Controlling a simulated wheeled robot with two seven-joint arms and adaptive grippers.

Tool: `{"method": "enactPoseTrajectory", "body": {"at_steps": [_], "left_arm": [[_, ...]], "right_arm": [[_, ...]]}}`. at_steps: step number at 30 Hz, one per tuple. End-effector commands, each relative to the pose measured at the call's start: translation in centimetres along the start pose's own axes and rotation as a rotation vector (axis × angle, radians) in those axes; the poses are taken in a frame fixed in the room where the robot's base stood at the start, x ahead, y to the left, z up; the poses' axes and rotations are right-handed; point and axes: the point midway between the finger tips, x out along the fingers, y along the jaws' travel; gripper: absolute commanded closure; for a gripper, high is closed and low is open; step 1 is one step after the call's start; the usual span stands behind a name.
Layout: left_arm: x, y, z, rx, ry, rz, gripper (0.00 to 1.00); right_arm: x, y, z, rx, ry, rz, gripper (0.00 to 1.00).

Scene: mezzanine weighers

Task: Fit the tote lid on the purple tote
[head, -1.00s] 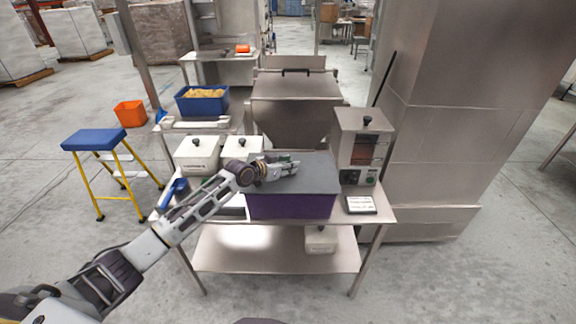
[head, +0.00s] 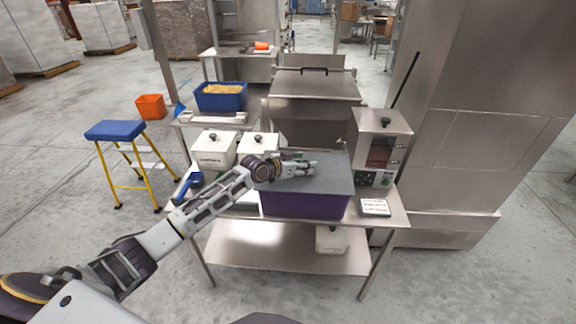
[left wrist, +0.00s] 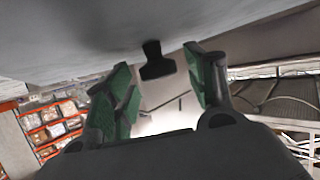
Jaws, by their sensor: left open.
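The purple tote (head: 305,207) stands on the steel table. The flat grey tote lid (head: 325,183) lies over its top, lined up with its walls as far as I can see; I cannot tell whether it is fully seated. My left gripper (head: 307,165) is just above the lid's far half, lying nearly level. In the left wrist view the grey lid (left wrist: 75,40) fills the top, and its black knob (left wrist: 157,60) shows between the green-padded fingers of my open left gripper (left wrist: 165,80). The gripper hides the knob in the head view. My right gripper is out of view.
White lidded bins (head: 213,150) and a blue scoop (head: 188,187) are left of the tote. A steel weigher (head: 378,140) and a small white-topped scale (head: 374,207) are on the right. A blue-topped stool (head: 115,130) stands left of the table.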

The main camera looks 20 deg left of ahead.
Motion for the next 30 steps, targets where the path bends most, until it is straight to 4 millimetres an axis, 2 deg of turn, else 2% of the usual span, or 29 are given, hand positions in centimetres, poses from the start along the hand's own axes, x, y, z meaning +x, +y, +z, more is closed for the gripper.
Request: {"method": "enactPoseTrajectory", "body": {"at_steps": [8, 30], "left_arm": [[-2.0, -0.1, 0.1, 0.001, -0.001, -0.001, 0.45], [-9.5, 0.0, 0.2, 0.001, -0.002, 0.0, 0.45]], "right_arm": [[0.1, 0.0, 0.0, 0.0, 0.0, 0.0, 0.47], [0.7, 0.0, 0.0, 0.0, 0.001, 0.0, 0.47]]}}
